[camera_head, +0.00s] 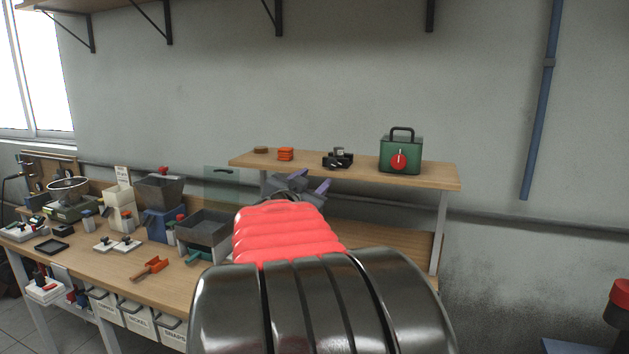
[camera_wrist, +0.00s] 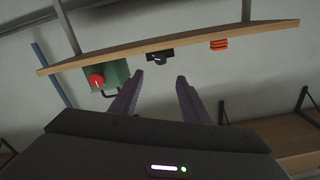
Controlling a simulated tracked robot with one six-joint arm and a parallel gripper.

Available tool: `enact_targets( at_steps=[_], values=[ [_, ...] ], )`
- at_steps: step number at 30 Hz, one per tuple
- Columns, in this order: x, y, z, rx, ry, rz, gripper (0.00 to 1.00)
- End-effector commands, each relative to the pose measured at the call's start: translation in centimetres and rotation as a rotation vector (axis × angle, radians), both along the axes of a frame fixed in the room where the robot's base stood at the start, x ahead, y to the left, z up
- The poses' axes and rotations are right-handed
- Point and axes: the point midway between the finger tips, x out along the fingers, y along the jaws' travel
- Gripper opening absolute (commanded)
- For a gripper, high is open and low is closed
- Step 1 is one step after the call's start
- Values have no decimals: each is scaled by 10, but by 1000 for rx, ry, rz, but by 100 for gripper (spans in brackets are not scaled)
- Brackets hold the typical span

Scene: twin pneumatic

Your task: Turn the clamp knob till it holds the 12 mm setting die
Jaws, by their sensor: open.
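A small black device (camera_head: 338,159) with a grey part on top sits on the raised wooden shelf; it looks like the clamp. It also shows in the wrist view (camera_wrist: 160,57), upside down, just beyond my fingertips. Its knob and the 12 mm setting die are too small to tell apart. My gripper (camera_head: 302,184) is below and left of the device in the head view, partly hidden by my red and black arm. In the wrist view my two purple fingers (camera_wrist: 160,82) stand apart with nothing between them.
The shelf (camera_head: 440,177) also holds a green box (camera_head: 400,158) with a red knob, an orange stack (camera_head: 286,154) and a brown disc (camera_head: 261,150). Lower left, a workbench (camera_head: 115,268) carries hoppers, trays and an orange scoop (camera_head: 150,268). A shelf post stands at right.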

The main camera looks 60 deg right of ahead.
Motion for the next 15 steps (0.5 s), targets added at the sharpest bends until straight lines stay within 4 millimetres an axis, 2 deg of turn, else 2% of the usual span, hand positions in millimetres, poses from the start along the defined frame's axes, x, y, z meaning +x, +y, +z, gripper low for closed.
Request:
enact_targets(
  at_steps=[15],
  values=[
    [2, -8, 2, -54, 332, 0, 42]
  ],
)
